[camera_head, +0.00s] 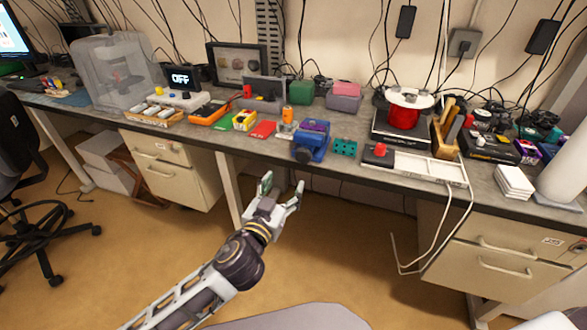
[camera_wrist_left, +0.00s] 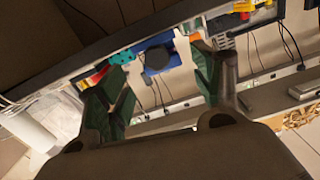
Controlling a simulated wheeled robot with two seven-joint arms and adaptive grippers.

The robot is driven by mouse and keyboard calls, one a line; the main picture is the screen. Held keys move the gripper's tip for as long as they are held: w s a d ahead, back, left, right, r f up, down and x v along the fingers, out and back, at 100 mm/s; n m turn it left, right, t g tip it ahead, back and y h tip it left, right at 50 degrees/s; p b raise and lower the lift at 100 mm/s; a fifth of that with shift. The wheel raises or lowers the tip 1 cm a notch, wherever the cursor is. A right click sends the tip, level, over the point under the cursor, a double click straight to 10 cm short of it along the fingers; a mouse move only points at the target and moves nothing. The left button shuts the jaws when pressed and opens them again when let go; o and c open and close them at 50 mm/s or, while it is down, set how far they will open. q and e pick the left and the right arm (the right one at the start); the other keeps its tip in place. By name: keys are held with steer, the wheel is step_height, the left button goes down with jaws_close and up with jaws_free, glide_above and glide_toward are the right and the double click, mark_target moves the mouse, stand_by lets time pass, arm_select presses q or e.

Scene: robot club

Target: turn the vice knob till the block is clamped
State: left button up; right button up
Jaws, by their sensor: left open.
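The blue vice (camera_head: 311,146) stands at the front edge of the bench, right of the middle. Its dark round knob (camera_head: 302,155) faces the front; the knob also shows in the left wrist view (camera_wrist_left: 157,57). A purple block (camera_head: 315,126) shows at the top of the vice; I cannot tell whether the jaws touch it. My left gripper (camera_head: 283,184) is open and empty, in front of and below the bench edge, apart from the knob. In the left wrist view, the vice (camera_wrist_left: 172,64) lies between the two green-padded fingers. My right gripper is not in view.
A teal block with holes (camera_head: 344,147) sits right of the vice. A red pad (camera_head: 263,130) and an orange-topped container (camera_head: 287,118) are left of it. A white tray with a red piece (camera_head: 413,165) is farther right. The floor before the bench is clear around my arm.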

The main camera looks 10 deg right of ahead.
arm_select(q)
steer(key=shift+s+r, duration=0.85)
steer(key=shift+s, duration=0.25)
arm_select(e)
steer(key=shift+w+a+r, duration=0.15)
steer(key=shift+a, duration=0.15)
arm_select(q)
glide_toward(302, 156)
steer(key=w, duration=0.1)
steer(key=shift+d+b+x, duration=0.25)
steer(key=shift+b+x, duration=0.1)
steer(key=shift+x, duration=3.55)
steer(key=shift+w+d+f, duration=0.1)
steer(key=shift+w+d, duration=0.05)
steer(key=shift+d, duration=0.1)
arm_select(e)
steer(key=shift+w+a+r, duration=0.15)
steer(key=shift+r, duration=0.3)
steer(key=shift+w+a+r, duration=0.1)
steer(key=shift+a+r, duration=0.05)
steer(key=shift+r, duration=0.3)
